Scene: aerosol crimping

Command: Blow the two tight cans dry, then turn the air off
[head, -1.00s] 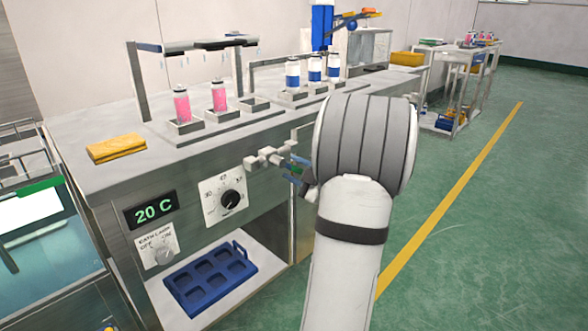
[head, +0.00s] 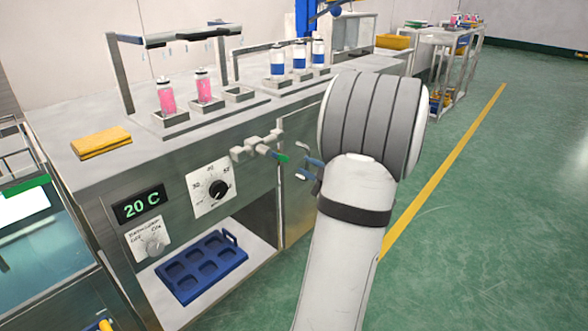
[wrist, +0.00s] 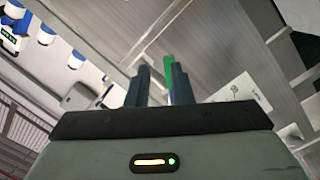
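Two pink cans, the left one (head: 166,97) and the right one (head: 203,87), stand upright in metal sockets under an overhead rail with small nozzles (head: 180,37). No air or water shows at this size. A pipe valve (head: 252,147) with a green handle (head: 280,157) sticks out of the bench front. My gripper (head: 309,169) is open and empty, just right of the handle and apart from it. In the wrist view its two blue fingers (wrist: 160,85) stand apart, with the green handle (wrist: 169,70) showing beyond them.
Several blue-and-white cans (head: 298,55) stand in a rack behind. A yellow cloth (head: 101,142) lies on the bench. The front has a 20 C display (head: 139,204), a dial (head: 212,190) and a switch (head: 150,241). A blue tray (head: 202,268) sits below. Floor at right is clear.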

